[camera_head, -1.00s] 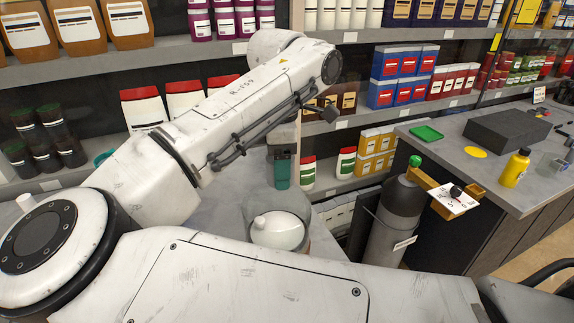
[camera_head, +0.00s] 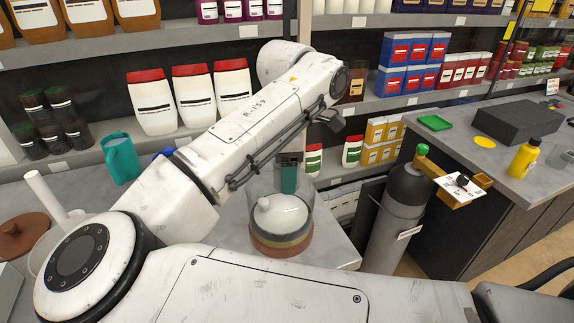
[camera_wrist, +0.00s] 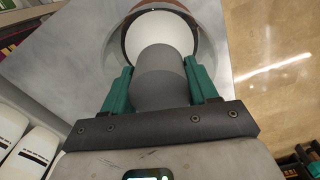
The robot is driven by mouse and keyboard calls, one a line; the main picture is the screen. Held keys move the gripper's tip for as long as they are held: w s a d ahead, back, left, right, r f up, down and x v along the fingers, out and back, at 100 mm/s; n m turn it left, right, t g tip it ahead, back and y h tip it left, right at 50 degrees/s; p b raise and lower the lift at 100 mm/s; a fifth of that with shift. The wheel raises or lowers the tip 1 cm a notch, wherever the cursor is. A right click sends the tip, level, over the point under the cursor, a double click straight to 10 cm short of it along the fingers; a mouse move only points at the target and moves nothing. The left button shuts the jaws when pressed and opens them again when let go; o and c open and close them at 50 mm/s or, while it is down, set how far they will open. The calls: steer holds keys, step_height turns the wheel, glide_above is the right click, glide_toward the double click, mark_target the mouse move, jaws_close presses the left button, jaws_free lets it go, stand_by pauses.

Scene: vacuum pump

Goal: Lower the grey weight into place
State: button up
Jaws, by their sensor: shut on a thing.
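My gripper (camera_wrist: 160,88) is shut on the grey weight (camera_wrist: 162,78), a dark grey cylinder between its two green fingers in the wrist view. Beyond the weight is a white rounded thing (camera_wrist: 158,32) inside a round clear jar. In the head view the clear jar (camera_head: 252,208) stands on the grey counter, with a brownish band round its bottom and the white domed thing (camera_head: 281,218) inside. My gripper (camera_head: 288,178) overlaps the jar's upper part in the picture, above the dome. The weight is not clearly visible in the head view. Whether it touches the white thing I cannot tell.
A teal jug (camera_head: 122,158) and a white bowl with a rod (camera_head: 48,195) stand on the counter to the left. Shelves of bottles and boxes are behind. A grey gas cylinder (camera_head: 397,215) with a green knob stands right of the jar, beside a dark bench.

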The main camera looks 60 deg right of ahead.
steer(key=shift+f+b, duration=1.05)
steer(key=shift+f, duration=1.45)
steer(key=shift+f+b, duration=1.2)
steer(key=shift+b, duration=0.2)
steer(key=shift+f+b, duration=0.5)
steer(key=shift+b, duration=0.4)
steer(key=o, duration=1.4)
steer(key=shift+r+p, duration=2.7)
steer(key=shift+r, duration=3.9)
